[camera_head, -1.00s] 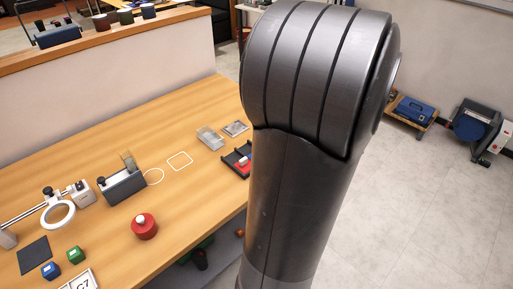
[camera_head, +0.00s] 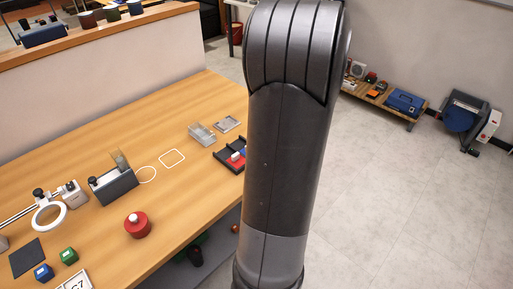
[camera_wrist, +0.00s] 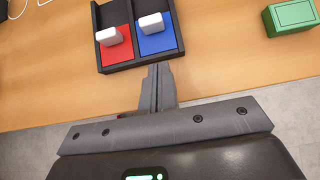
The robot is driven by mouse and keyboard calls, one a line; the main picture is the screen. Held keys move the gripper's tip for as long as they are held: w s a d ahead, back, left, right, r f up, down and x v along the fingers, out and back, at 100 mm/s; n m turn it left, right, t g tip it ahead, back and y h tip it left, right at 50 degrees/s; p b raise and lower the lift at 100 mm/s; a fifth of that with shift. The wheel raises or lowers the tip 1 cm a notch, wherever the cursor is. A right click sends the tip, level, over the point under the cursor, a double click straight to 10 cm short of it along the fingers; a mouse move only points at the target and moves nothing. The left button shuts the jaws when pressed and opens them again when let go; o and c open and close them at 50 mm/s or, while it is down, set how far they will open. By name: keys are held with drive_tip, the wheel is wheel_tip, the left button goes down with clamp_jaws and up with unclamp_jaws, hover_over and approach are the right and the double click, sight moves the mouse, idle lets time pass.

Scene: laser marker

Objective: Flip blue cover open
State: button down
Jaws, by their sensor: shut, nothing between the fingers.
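A black two-bay tray (camera_wrist: 140,62) lies near the table's front edge in the wrist view. Its right bay has a blue panel (camera_wrist: 160,44) lying flat with a white block (camera_wrist: 151,24) on it. Its left bay has a red panel (camera_wrist: 117,54) with another white block (camera_wrist: 108,36). I cannot tell for sure that the blue panel is the blue cover. My gripper (camera_wrist: 157,72) is shut and empty, its tips close to the tray's near wall; contact cannot be told. The tray (camera_head: 222,162) also shows in the head view, partly hidden by my arm, which hides my gripper.
A green box (camera_wrist: 291,17) lies right of the tray.

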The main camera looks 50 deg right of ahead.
drive_tip(key=w, duration=0.4)
drive_tip(key=shift+w+f, duration=0.3)
drive_tip(key=shift+w, duration=3.25)
drive_tip(key=s, duration=0.4)
drive_tip(key=shift+s, duration=0.3)
drive_tip(key=v, duration=0.9)
drive_tip(key=shift+s+r, duration=0.2)
drive_tip(key=shift+r, duration=0.1)
drive_tip(key=shift+w+a, duration=0.1)
